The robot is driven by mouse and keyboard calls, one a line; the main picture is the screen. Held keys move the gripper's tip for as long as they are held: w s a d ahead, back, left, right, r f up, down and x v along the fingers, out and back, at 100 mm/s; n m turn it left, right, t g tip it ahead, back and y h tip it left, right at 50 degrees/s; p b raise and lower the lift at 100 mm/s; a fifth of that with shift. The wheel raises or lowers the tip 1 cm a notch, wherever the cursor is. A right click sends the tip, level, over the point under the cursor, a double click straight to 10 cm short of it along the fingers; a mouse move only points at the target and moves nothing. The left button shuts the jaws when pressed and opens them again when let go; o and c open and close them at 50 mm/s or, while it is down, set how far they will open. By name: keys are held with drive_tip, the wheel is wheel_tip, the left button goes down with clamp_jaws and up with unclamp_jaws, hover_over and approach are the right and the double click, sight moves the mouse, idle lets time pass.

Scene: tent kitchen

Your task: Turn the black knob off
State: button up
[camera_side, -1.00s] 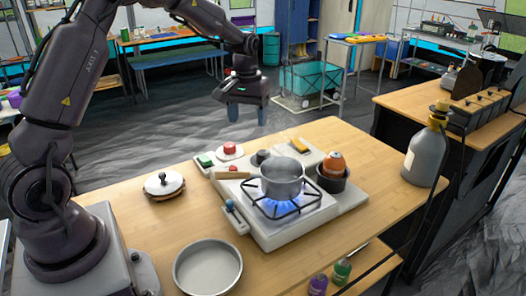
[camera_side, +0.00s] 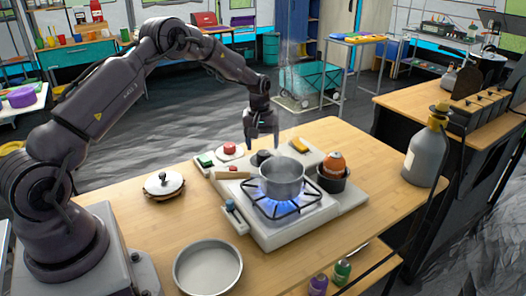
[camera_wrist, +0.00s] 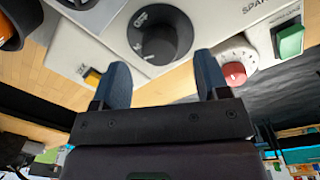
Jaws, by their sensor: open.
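The black knob (camera_wrist: 160,42) shows large in the wrist view, on the white stove panel, with white markings around its face. In the side view the black knob (camera_side: 262,157) sits at the back of the stove (camera_side: 300,222), behind the pot (camera_side: 282,178). A blue flame (camera_side: 283,209) burns under the pot. My gripper (camera_side: 262,141) is above and behind the knob in the side view. In the wrist view my gripper (camera_wrist: 160,82) has its two fingers apart, with the knob just beyond their tips and nothing between them.
A red knob (camera_wrist: 234,73), a green switch (camera_wrist: 290,40) and a yellow switch (camera_wrist: 92,78) flank the black knob. A black pot with an orange thing (camera_side: 333,163) stands at the stove's right. A lidded dish (camera_side: 164,184) and a pan (camera_side: 208,268) stand left and front.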

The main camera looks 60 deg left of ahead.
sight(264, 152)
drive_tip(key=shift+f, duration=1.6)
drive_tip(key=c, duration=0.9)
drive_tip(key=shift+m, duration=0.3)
drive_tip(key=m, duration=0.6)
drive_tip(key=shift+w, duration=0.1)
drive_tip(key=m, duration=0.3)
drive_tip(key=shift+m+g, duration=0.3)
drive_tip(key=shift+m, duration=1.9)
